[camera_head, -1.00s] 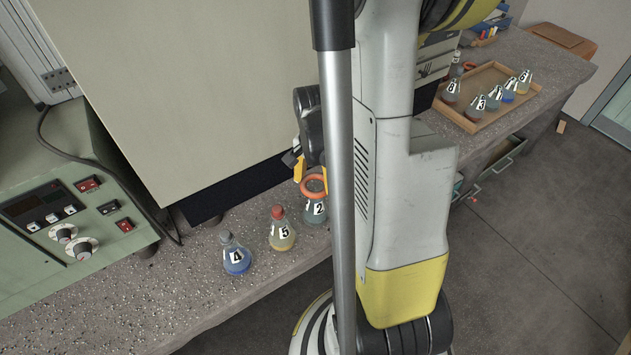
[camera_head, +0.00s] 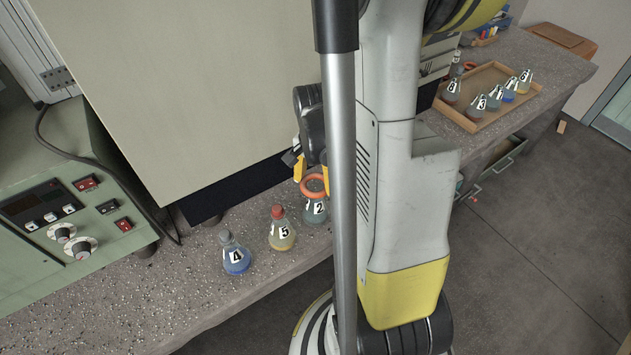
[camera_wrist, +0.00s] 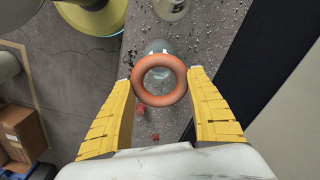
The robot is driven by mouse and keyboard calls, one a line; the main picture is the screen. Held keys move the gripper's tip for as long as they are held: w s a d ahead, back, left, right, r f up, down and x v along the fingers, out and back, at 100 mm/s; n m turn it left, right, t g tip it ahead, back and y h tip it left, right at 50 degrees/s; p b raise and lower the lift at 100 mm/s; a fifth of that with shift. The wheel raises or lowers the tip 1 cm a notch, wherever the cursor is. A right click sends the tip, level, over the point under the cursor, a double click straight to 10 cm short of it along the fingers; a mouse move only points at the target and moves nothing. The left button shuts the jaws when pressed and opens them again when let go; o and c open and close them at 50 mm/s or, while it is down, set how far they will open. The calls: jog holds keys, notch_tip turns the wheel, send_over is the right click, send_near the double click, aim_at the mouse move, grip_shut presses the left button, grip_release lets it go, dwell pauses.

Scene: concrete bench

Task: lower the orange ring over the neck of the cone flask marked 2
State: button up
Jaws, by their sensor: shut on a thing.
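My gripper (camera_head: 312,176) is shut on the orange ring (camera_head: 311,195). In the wrist view the ring (camera_wrist: 160,99) lies between the two yellow fingertips (camera_wrist: 160,82), with its hole facing the camera. The cone flask marked 2 (camera_head: 315,216) stands upright on the bench, with the ring at its upper part in the head view. In the wrist view a clear glass flask (camera_wrist: 158,47) shows just beyond the ring and partly behind it. I cannot tell whether the ring is around the neck or above it. My arm hides the flask's right side.
Flask 5 (camera_head: 282,238), with a red top, and flask 4 (camera_head: 236,260) stand to the left of flask 2. A green instrument (camera_head: 60,270) is at the left. A wooden tray (camera_head: 473,128) with several flasks is at the back right. The bench front is clear.

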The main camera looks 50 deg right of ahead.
aim_at(315, 174)
jog(key=shift+f+b, duration=2.85)
jog(key=shift+f, duration=0.3)
jog(key=o, duration=1.6)
jog(key=shift+c, duration=0.2)
jog(key=shift+r+p, duration=3.85)
jog(key=shift+r, duration=0.95)
